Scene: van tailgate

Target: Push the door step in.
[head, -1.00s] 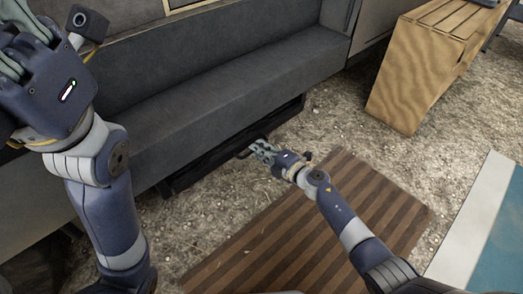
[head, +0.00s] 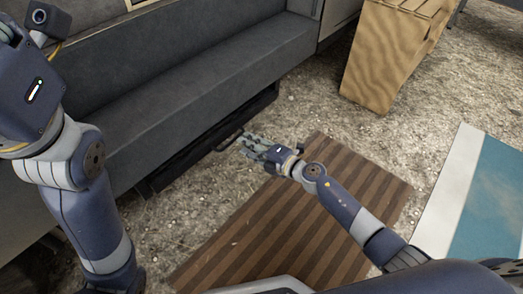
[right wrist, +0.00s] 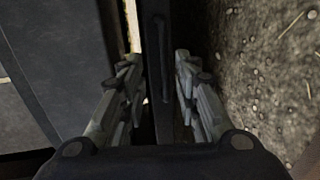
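The door step (head: 210,148) is a long black tread low under the grey van sill, close above the gravel. My right gripper (head: 243,139) is at its outer edge, near the middle of its length. In the right wrist view, the step (right wrist: 157,85) shows as a dark bar between the two spread fingers of my right gripper (right wrist: 157,62). I cannot tell whether the fingers touch it. My left gripper (head: 8,32) is high at the left edge, mostly cut off, away from the step.
The grey van sill (head: 200,95) runs along above the step. A brown striped mat (head: 300,215) lies on the gravel in front. A wooden box or table (head: 385,60) stands at the upper right, and a blue and white mat (head: 490,195) lies at the right. Bare gravel lies between.

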